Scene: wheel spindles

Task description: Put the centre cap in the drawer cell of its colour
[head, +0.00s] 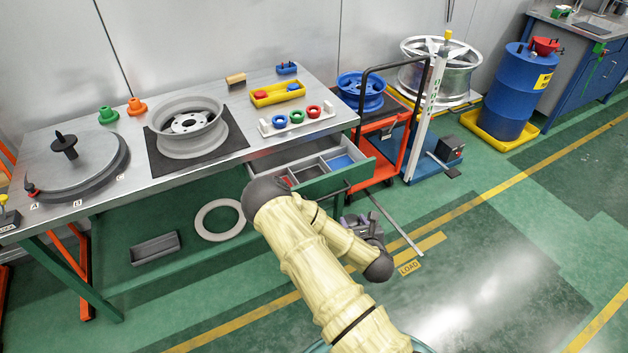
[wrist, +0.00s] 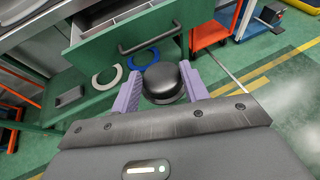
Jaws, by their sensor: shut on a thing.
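A dark, dome-shaped centre cap (wrist: 163,82) sits between the purple fingers of my gripper (wrist: 161,88) in the wrist view. My gripper is shut on it. In the head view my gripper (head: 362,228) is low in front of the bench, outside the drawer and to the right of its front; my arm hides part of it. The green-fronted drawer (head: 352,179) is pulled open. Its cells include a blue one (head: 340,163), a grey one (head: 309,172) and a partly hidden reddish one (head: 288,181). The drawer front with its handle (wrist: 150,38) also shows in the wrist view.
The bench top bears a wheel rim (head: 188,125), a white rack (head: 297,122) with coloured rings and a yellow tray (head: 277,94). An orange trolley (head: 385,140) stands right of the drawer. A pale ring (head: 219,219) and a grey bin (head: 156,249) lie below the bench.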

